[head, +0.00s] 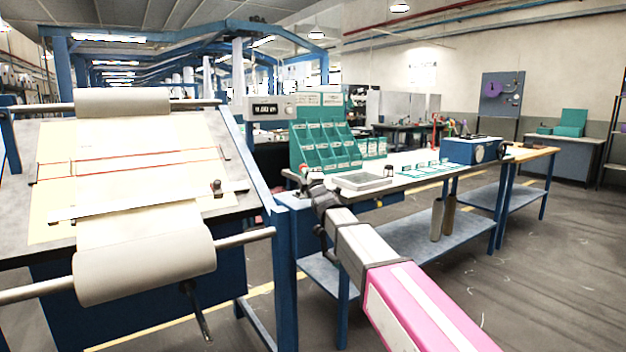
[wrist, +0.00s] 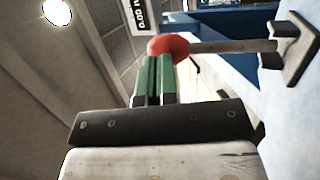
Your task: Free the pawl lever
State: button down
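A lever with a red ball knob (wrist: 168,46) and a grey rod (wrist: 222,46) shows in the wrist view; I take it for the pawl lever. In the head view my gripper (head: 311,180) is small at the bench's near left corner, and the lever is hard to make out.
The long bench (head: 410,175) carries a grey tray (head: 361,181), green bins (head: 325,147) and a blue box (head: 472,150). A digital display box (head: 270,110) stands behind. A slanted board with a cloth roll (head: 145,262) stands at left. Floor at right is clear.

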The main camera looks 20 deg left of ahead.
jog(key=x, duration=0.4)
jog(key=shift+a+r, duration=0.1)
jog(key=shift+a, duration=0.5)
jog(key=shift+w+a, duration=1.15)
jog(key=shift+a, duration=0.25)
jog(key=s+d+r, duration=0.6)
jog(key=s+d, duration=0.1)
jog(key=s, duration=0.2)
jog(key=shift+s+d+r, duration=0.15)
jog(key=shift+s+r, duration=0.15)
jog(key=shift+s, duration=0.1)
